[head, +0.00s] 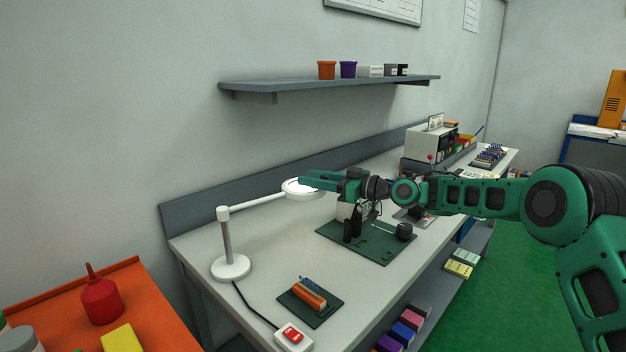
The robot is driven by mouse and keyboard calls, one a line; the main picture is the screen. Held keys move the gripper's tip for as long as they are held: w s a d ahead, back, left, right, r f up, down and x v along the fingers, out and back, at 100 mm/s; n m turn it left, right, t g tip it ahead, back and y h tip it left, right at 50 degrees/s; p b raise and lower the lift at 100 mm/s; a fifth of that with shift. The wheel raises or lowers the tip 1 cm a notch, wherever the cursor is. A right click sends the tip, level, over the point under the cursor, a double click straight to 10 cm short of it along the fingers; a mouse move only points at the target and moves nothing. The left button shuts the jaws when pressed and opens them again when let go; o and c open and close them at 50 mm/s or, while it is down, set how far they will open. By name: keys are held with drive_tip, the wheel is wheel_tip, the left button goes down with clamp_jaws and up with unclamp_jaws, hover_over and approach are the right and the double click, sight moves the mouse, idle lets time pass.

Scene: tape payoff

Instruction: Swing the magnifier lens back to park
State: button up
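The magnifier lens (299,190) is a white ring-shaped head at the end of a thin white arm (258,202). The finger gap is not clear. A dark green mat (372,247) lies below, with a partly hidden device and a small black knob-like object (404,231) on it.
A small dark tray (293,311) with tools and a red-switch box (293,336) with a black cord sit at the bench's front left. A grey shelf (300,84) with cups hangs above. An orange table (135,268) with a red bottle (101,298) stands left.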

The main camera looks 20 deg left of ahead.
drive_tip(key=shift+s+r, duration=0.15)
drive_tip(key=shift+r, duration=0.15)
drive_tip(key=shift+d, duration=0.4)
drive_tip(key=d, duration=1)
drive_tip(key=shift+s, duration=0.2)
